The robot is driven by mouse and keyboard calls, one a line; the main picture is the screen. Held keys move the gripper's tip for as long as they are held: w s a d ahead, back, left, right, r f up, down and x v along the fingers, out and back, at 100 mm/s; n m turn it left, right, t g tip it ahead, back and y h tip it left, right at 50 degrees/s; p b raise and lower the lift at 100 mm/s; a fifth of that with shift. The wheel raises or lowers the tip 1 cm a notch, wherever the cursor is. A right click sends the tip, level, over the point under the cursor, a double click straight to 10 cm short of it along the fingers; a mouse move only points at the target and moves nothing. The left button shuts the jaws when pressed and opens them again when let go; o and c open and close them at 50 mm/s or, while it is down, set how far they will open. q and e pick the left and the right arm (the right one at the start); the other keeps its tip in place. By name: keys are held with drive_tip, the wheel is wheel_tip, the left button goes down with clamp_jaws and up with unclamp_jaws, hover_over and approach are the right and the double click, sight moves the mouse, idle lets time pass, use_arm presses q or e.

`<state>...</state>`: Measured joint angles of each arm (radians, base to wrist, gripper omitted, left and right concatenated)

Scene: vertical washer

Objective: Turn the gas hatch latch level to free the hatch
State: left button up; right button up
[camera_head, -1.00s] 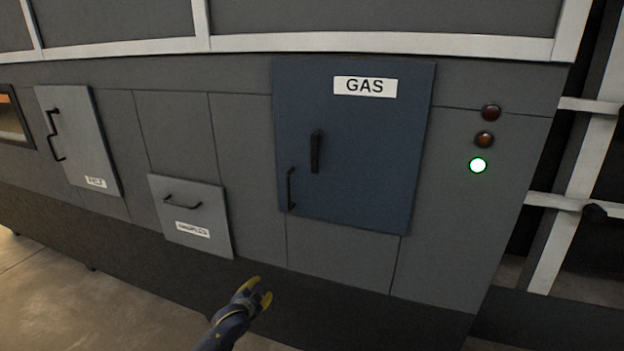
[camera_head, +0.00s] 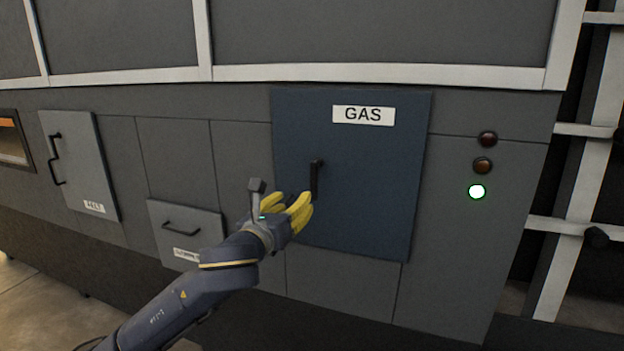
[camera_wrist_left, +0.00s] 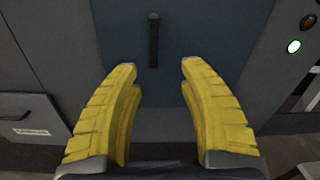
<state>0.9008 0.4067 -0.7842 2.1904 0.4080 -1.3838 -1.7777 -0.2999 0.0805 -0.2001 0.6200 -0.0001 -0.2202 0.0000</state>
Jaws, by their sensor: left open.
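The latch also shows upright in the left wrist view (camera_wrist_left: 153,40), ahead of and between the fingertips. My left gripper (camera_head: 303,207), with yellow fingers, is open and empty, just below and left of the latch in the head view. In the left wrist view the fingers (camera_wrist_left: 157,72) are spread apart. My right gripper is not in view.
Left of the hatch are a smaller drawer (camera_head: 205,222) with a black handle and a tall light-grey door (camera_head: 75,150). Right of it are red and orange lamps and a lit green lamp (camera_head: 477,191). White framing (camera_head: 590,180) stands at the far right.

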sight(313, 179)
use_arm(q)
drive_tip(key=shift+m+y, duration=0.4)
drive_tip(key=shift+m, duration=0.4)
drive_tip(key=x, duration=1.7)
drive_tip(key=shift+w+a+f, duration=0.2)
drive_tip(key=shift+w+a, duration=0.05)
drive_tip(key=shift+w, duration=0.15)
clamp_jaws()
